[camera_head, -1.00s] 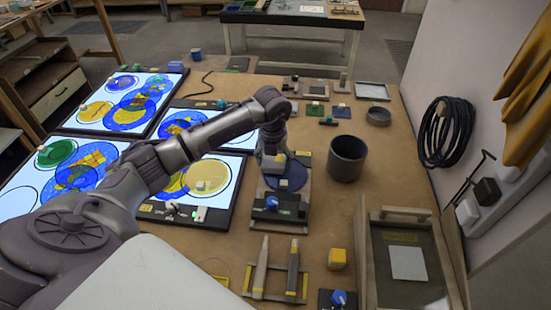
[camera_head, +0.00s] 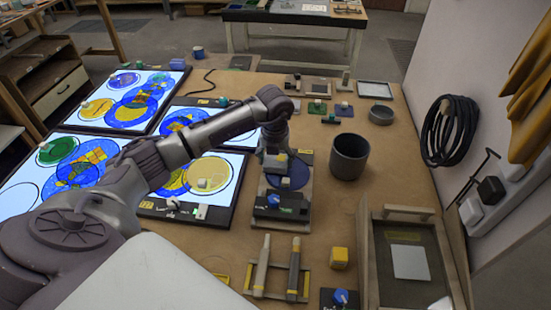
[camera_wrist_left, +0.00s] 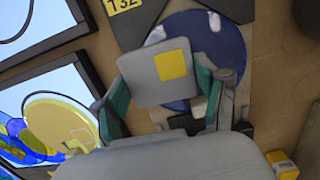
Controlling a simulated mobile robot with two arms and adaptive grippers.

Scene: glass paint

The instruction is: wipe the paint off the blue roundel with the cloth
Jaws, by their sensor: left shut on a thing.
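The blue roundel (camera_head: 299,174) lies flat on a grey board (camera_head: 302,192) right of the lit panels. It also shows in the left wrist view (camera_wrist_left: 226,48). My left gripper (camera_head: 277,165) is over the roundel's left part. Its green fingers are shut on the cloth, a grey pad with a yellow square, seen best in the left wrist view (camera_wrist_left: 152,79). The pad hides part of the roundel. A pale grey spot (camera_wrist_left: 214,21) shows on the blue. I cannot tell whether the pad touches the glass. My right gripper is not in view.
A dark round pot (camera_head: 349,157) stands right of the board. Lit panels with coloured glass (camera_head: 213,172) lie left. In front are a rack with two tools (camera_head: 278,268) and a yellow block (camera_head: 339,257). A tray (camera_head: 412,285) sits at the right.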

